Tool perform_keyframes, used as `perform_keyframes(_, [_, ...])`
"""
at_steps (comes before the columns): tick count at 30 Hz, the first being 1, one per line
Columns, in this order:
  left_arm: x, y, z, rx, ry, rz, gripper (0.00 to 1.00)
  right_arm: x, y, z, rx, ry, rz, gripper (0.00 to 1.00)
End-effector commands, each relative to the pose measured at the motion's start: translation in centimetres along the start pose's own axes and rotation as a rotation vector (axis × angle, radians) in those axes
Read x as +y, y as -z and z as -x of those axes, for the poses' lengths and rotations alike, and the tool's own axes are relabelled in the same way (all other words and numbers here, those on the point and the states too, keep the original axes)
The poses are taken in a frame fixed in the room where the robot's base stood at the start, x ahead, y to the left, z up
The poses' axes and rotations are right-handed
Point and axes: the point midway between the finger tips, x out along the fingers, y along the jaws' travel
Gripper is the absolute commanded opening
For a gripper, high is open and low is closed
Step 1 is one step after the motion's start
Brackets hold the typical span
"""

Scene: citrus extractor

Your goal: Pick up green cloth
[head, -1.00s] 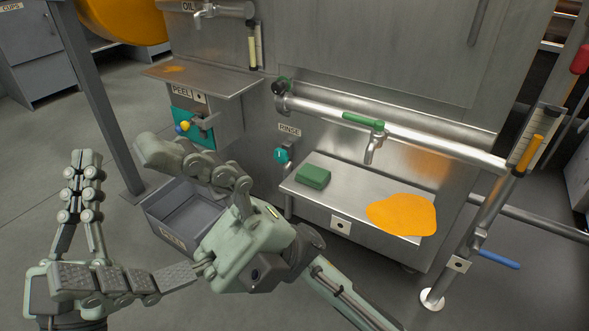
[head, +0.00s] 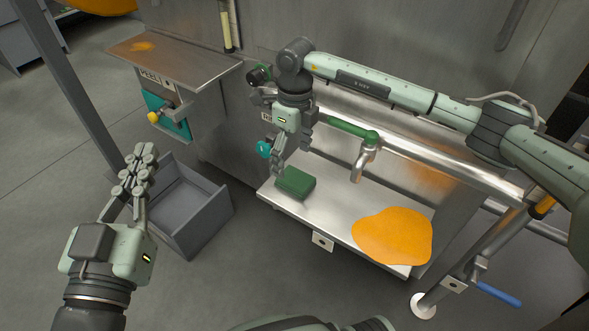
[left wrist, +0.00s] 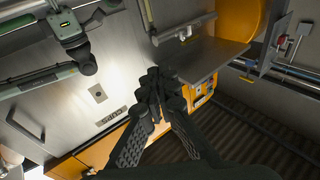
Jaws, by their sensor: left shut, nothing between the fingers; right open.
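The green cloth (head: 296,183) is a folded dark green block on the steel shelf (head: 335,202), near its left end, in the head view. My right gripper (head: 289,162) is open and points down just above and behind the cloth. Its fingertips overlap the cloth's far edge in the picture, and I cannot tell whether they touch it. My left gripper (head: 141,165) is shut and empty, off to the left in front of the grey drawer. Its closed fingers also show in the left wrist view (left wrist: 157,88). I do not make out the cloth in that view.
An orange patch (head: 392,236) lies on the shelf's right end. A tap with a green handle (head: 352,130) hangs above the shelf. The grey open drawer (head: 195,213) stands left of the shelf. A post with a blue lever (head: 498,294) is at the right.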

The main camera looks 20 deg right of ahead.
Motion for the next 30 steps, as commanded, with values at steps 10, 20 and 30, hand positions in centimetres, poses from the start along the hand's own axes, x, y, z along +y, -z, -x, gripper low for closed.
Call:
perform_keyframes(10, [0.8,2.1,0.2,0.087,-0.014,0.017,0.0,-1.6,0.2,-2.4,0.011,0.043,-0.015,0.8])
perform_keyframes(20, [1.5,4.3,0.6,0.202,-0.028,0.038,0.0,-1.3,0.1,-6.6,0.012,0.041,-0.014,0.8])
perform_keyframes(30, [1.6,5.0,0.7,0.232,-0.03,0.042,0.0,-1.4,0.1,-7.5,0.009,0.041,-0.013,0.8])
